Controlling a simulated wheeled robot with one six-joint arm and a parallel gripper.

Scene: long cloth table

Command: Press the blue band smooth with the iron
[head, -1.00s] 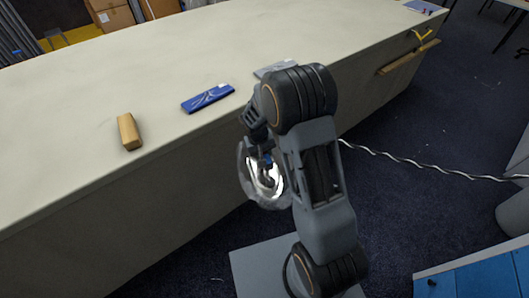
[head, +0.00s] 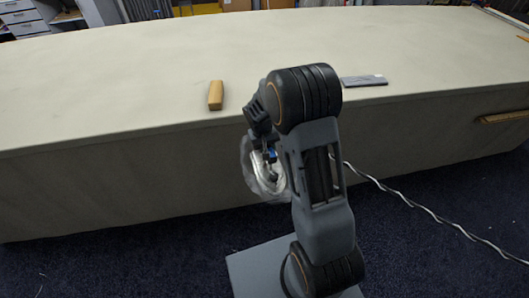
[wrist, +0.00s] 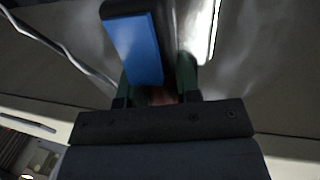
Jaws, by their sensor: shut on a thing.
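My gripper (head: 266,152) is shut on the iron (head: 252,180), a silvery, partly see-through body hanging in front of the table's front face, below the top edge. In the wrist view, the iron's dark handle with its blue panel (wrist: 134,48) sits between my green fingers (wrist: 158,85). The blue band does not show in either view now; the part of the table behind my arm is hidden. The iron's underside is not clear.
A wooden block (head: 215,95) lies near the front edge of the long cloth table (head: 120,80). A flat grey plate (head: 363,80) lies right of my arm. A twisted white cord (head: 430,211) runs off to the right. Much of the tabletop is bare.

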